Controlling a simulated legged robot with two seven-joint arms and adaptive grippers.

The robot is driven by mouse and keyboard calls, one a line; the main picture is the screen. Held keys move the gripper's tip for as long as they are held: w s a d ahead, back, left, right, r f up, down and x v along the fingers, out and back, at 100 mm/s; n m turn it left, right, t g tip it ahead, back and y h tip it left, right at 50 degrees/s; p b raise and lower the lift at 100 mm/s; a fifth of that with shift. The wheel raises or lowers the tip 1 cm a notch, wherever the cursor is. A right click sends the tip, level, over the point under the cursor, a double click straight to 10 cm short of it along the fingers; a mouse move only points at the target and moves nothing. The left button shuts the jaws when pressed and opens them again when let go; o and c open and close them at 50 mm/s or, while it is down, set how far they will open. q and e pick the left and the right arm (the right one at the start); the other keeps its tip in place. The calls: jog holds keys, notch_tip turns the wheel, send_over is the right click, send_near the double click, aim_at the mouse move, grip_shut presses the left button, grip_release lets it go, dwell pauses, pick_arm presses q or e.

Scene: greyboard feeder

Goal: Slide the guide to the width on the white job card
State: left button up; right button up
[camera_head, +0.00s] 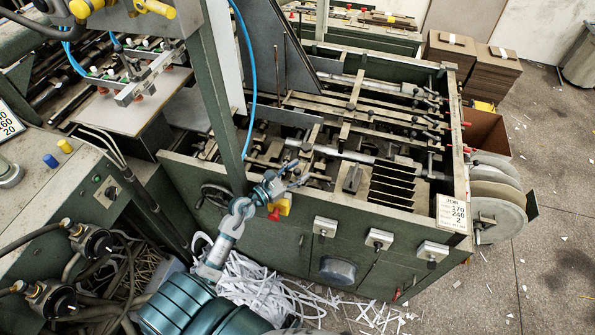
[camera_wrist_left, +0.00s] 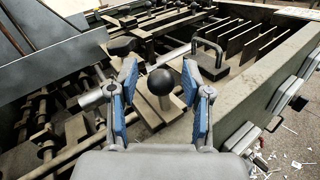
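The white job card (camera_head: 453,213) is on the front right corner of the green machine and reads JOB, 170, 240, 2. In the left wrist view, a black ball knob (camera_wrist_left: 160,81) stands on a beige metal piece (camera_wrist_left: 152,112), which seems to be part of the guide. My left gripper (camera_head: 291,175) is over the machine's front edge. In the left wrist view its blue-padded fingers (camera_wrist_left: 160,88) are open, one on each side of the knob, with visible gaps. In the head view the knob is hard to make out behind the gripper. My right gripper is not in view.
A black handled block (camera_wrist_left: 208,58) and a row of upright dark plates (camera_head: 397,188) lie to the right of the gripper. Switch boxes (camera_head: 379,239) line the front panel.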

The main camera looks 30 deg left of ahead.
pick_arm(q)
jog(key=v, duration=1.1)
jog(key=shift+s+a, duration=0.25)
jog(key=shift+s, duration=0.25)
